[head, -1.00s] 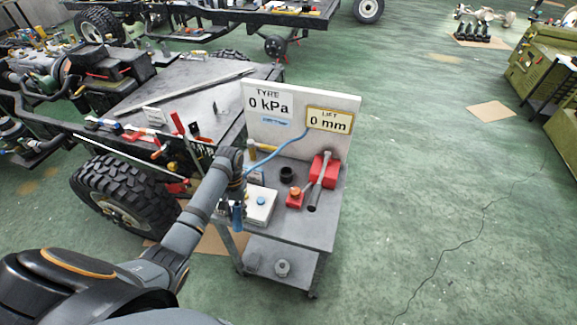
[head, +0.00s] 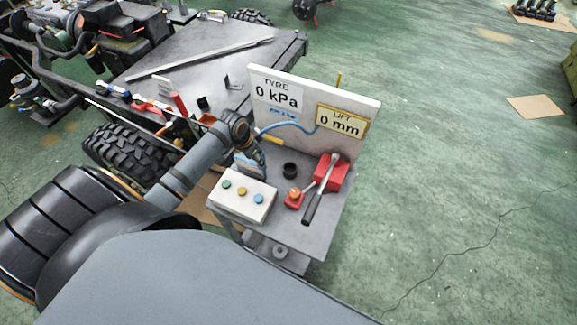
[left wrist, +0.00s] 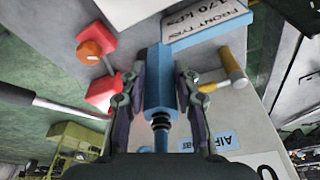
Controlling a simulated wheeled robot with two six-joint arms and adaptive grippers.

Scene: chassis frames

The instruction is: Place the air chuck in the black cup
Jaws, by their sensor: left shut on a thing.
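My left gripper (head: 259,155) is over the left back part of the cart top, left of the black cup (head: 290,170). The cup is a short dark cylinder standing open on the cart. In the left wrist view my gripper (left wrist: 160,85) is shut on the blue air chuck (left wrist: 161,65), which lies between its two fingers. A blue hose (head: 285,125) runs from near the gripper to the white panel. I cannot make out the cup in the left wrist view. My right gripper is not in view.
The cart (head: 300,232) carries a white button box (head: 242,195), a red jack with a dark handle (head: 313,205) and a small card (head: 248,166). A white panel (head: 300,105) reading 0 kPa and 0 mm stands behind. A chassis with a tyre (head: 125,155) is at left.

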